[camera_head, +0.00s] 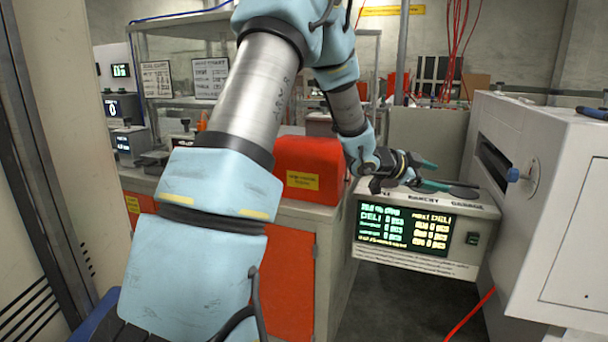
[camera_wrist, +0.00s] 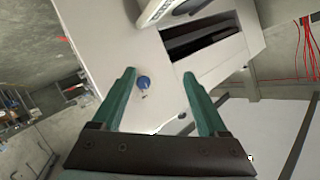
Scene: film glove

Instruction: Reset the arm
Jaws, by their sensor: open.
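My arm reaches up and over from the lower left in the head view and bends down toward the right. My gripper (camera_head: 450,177) is at its end, just above the top of a box with a lit display (camera_head: 405,229). The two green fingers are apart with nothing between them. In the wrist view the green fingers of my gripper (camera_wrist: 158,88) are spread wide and empty. Beyond them is the white machine (camera_wrist: 110,40) with a blue knob (camera_wrist: 144,83) and a dark slot. I cannot tell whether the fingers touch anything.
The white machine (camera_head: 560,200) stands close on the right, with its blue knob (camera_head: 514,174) facing my gripper. A red box (camera_head: 309,168) sits on the bench left of the display. Shelves with small displays stand behind. Red cables (camera_head: 455,45) hang at the back.

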